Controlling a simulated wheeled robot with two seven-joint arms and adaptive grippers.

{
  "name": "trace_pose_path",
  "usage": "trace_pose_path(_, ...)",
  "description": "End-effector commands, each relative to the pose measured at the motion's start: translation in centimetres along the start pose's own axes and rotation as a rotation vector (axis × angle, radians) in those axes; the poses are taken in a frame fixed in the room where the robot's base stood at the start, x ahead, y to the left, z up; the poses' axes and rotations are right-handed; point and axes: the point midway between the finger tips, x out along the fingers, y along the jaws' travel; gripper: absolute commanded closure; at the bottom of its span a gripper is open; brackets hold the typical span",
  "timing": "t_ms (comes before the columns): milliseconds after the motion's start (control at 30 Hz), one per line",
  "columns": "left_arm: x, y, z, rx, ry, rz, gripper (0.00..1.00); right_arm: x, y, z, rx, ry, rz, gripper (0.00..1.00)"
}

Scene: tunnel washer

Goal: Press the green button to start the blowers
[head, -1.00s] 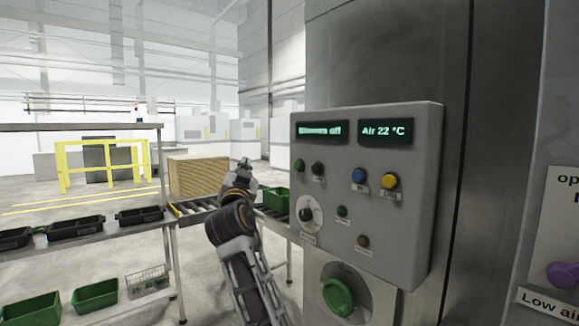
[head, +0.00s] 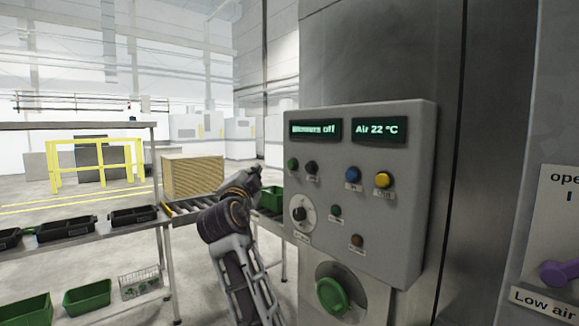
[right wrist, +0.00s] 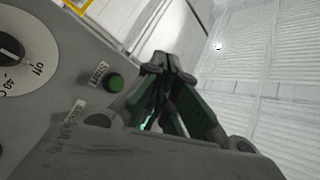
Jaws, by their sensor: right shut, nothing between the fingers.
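The grey control panel (head: 385,225) stands on the right in the head view. Its left display (head: 316,129) reads "Blowers off". A green button (head: 293,164) sits at its upper left, beside a black button (head: 311,167). A smaller green button (head: 336,211) sits lower, right of the dial (head: 300,213). My right gripper (head: 257,172) is shut and empty, left of the panel and apart from the upper green button. My left gripper is not in view.
The panel also carries a blue button (head: 353,174), a yellow one (head: 383,180) and a brown one (head: 356,240). A green rotary switch (head: 332,296) is below.

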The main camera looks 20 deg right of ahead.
Motion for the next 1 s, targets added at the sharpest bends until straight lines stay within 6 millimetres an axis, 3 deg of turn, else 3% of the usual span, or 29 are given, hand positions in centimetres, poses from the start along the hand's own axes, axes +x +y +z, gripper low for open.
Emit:
trace_pose_path(533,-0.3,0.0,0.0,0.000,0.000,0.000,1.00,0.3,0.2,-0.3,0.000,0.000,0.000,1.00)
trace_pose_path(1000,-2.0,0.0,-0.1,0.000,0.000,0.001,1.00,2.9,2.0,-2.2,-0.002,0.001,0.001,1.00)
